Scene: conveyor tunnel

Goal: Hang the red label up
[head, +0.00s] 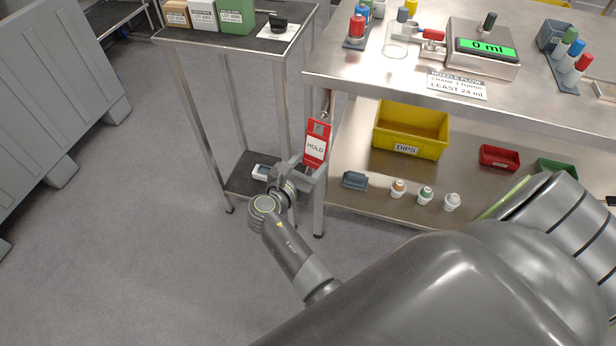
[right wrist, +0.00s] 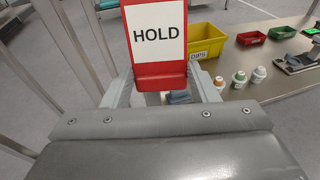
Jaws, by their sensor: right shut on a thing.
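The red label (head: 317,143) has a white panel reading HOLD. It is upright beside the left front leg of the steel bench, just below the bench top. My right gripper (head: 309,175) is shut on the label's lower end. In the right wrist view the label (right wrist: 155,75) rises from between the fingers (right wrist: 160,92), and its top is cut off. A thin reddish piece (head: 327,104) shows just above the label by the bench leg. I cannot tell whether the label touches it. My left gripper is not in view.
The steel bench (head: 400,68) carries a scale (head: 483,48) and bottles. Its lower shelf holds a yellow DIPS bin (head: 411,130), a red bin (head: 499,157) and several small bottles. A narrow stand (head: 240,41) with boxes is to the left. The floor (head: 140,220) at left is clear.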

